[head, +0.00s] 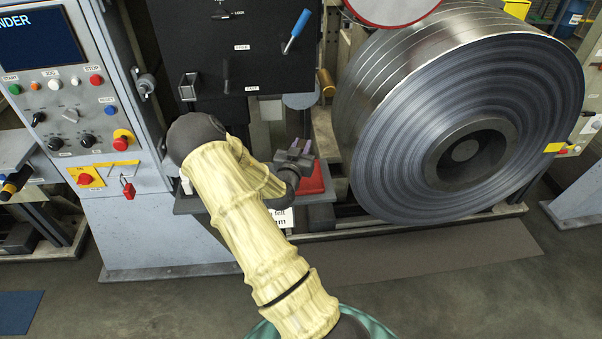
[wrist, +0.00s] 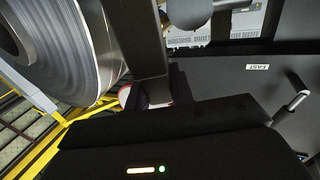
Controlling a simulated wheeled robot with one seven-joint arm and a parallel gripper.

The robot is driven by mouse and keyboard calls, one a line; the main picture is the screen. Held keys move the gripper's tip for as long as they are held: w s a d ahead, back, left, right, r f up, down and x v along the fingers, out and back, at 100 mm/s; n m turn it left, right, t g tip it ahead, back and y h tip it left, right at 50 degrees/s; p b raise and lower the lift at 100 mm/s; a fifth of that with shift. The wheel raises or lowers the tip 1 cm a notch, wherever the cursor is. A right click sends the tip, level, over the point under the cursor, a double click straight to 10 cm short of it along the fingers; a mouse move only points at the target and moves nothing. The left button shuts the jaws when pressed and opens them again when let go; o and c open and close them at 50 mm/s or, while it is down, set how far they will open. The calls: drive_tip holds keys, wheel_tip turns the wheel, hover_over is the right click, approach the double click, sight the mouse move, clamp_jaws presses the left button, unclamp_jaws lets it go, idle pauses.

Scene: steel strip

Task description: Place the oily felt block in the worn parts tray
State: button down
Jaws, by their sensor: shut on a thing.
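My gripper (head: 300,148) is at the front of the machine, over the dark shelf, with its fingers pointing away from the head camera. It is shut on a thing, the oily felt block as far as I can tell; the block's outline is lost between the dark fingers. In the wrist view the finger area (wrist: 156,92) is dark and partly hidden by the gripper's own black body. A red tray (head: 314,183) lies on the shelf just right of and below my gripper. Its left part is hidden behind the gripper and wrist, and I cannot read any name on it.
A large steel coil (head: 460,120) stands close to the right. A black panel (head: 225,60) with a blue-handled lever (head: 296,32) rises behind. A grey control cabinet (head: 95,125) with buttons stands left. A partly hidden white label (head: 281,218) hangs below the shelf.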

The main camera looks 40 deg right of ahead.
drive_tip(key=shift+f, duration=2.2)
drive_tip(key=shift+f, duration=2.1)
drive_tip(key=shift+f, duration=0.15)
drive_tip(key=c, duration=1.2)
unclamp_jaws()
drive_tip(key=shift+w, duration=0.2)
drive_tip(key=shift+a, duration=0.15)
